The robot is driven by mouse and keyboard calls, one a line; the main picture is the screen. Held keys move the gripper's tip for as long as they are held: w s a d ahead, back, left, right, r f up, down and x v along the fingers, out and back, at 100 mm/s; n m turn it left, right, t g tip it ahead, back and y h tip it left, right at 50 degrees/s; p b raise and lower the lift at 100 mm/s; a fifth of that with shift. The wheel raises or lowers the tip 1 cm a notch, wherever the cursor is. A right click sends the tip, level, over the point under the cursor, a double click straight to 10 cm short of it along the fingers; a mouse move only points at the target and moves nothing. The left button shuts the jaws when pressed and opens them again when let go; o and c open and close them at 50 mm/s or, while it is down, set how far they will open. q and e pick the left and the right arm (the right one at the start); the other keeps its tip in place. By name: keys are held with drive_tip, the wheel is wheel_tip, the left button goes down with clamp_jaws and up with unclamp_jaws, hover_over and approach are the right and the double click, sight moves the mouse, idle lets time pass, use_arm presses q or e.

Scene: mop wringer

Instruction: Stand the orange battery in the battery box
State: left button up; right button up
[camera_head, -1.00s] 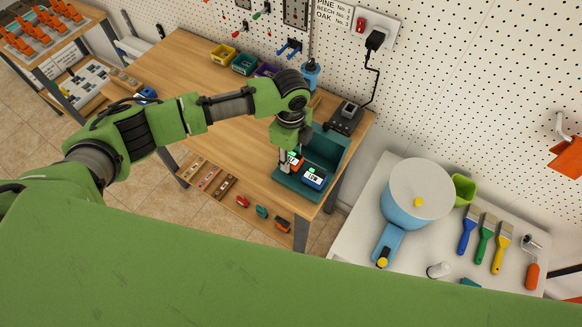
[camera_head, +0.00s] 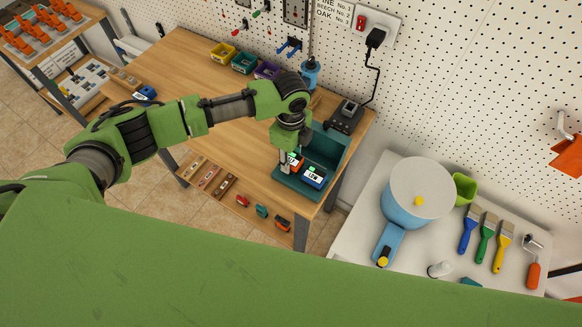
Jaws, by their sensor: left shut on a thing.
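The teal battery box (camera_head: 330,150) stands open at the front right corner of the wooden workbench. A blue battery (camera_head: 313,177) with a white label stands in its front right part. The orange battery (camera_head: 296,166) is to the left of the blue one, at the box, and is partly hidden by my left gripper. My left gripper (camera_head: 287,163) points down at the box's left side and is shut on the orange battery. I cannot tell whether the battery touches the box floor. My right gripper is not in view.
A black charger (camera_head: 346,116) with a cord sits behind the box by the pegboard. Yellow, teal and purple bins line the bench's back. The bench's middle (camera_head: 225,145) is clear.

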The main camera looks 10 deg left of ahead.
use_arm(q)
drive_tip(key=shift+f+b, duration=0.35)
drive_tip(key=shift+f, duration=0.65)
idle(0.7)
drive_tip(key=o, duration=1.2)
drive_tip(key=shift+c, duration=0.2)
